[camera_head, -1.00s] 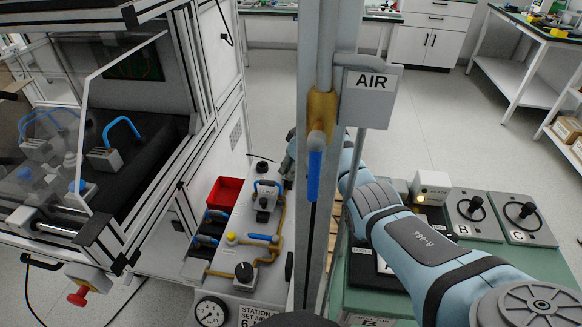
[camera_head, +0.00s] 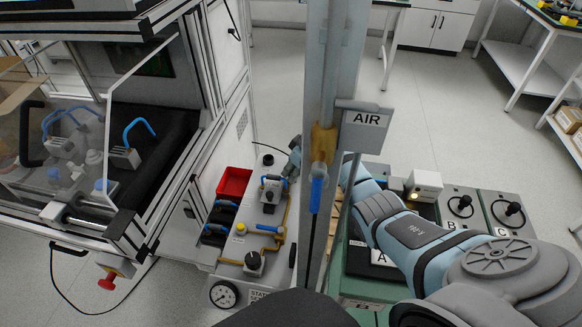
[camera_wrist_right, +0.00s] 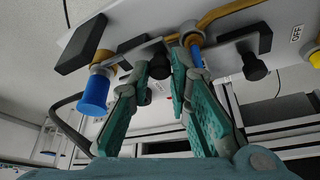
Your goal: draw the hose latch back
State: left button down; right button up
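A grey panel (camera_head: 262,270) carries orange hose, blue levers and black knobs; I cannot tell for sure which part is the hose latch. My right gripper (camera_head: 294,158) is beside the panel's far end in the head view, partly hidden by the grey post. In the right wrist view its two teal fingers (camera_wrist_right: 160,72) stand apart, with a black knob (camera_wrist_right: 160,65) between or just beyond the tips. Contact is unclear. A blue part (camera_wrist_right: 195,55) on an orange fitting is close by the right-hand finger. My left gripper is not in view.
A blue cylinder (camera_wrist_right: 95,92) and black blocks stand out left of the fingers; another black knob (camera_wrist_right: 255,68) is to the right. The post with the AIR sign (camera_head: 366,119) stands before my right arm. A red bin (camera_head: 234,182) sits beside the panel.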

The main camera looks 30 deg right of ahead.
jog(key=o, duration=0.4)
jog(key=shift+s, duration=0.1)
jog(key=shift+r, duration=0.1)
jog(key=v, duration=1.2)
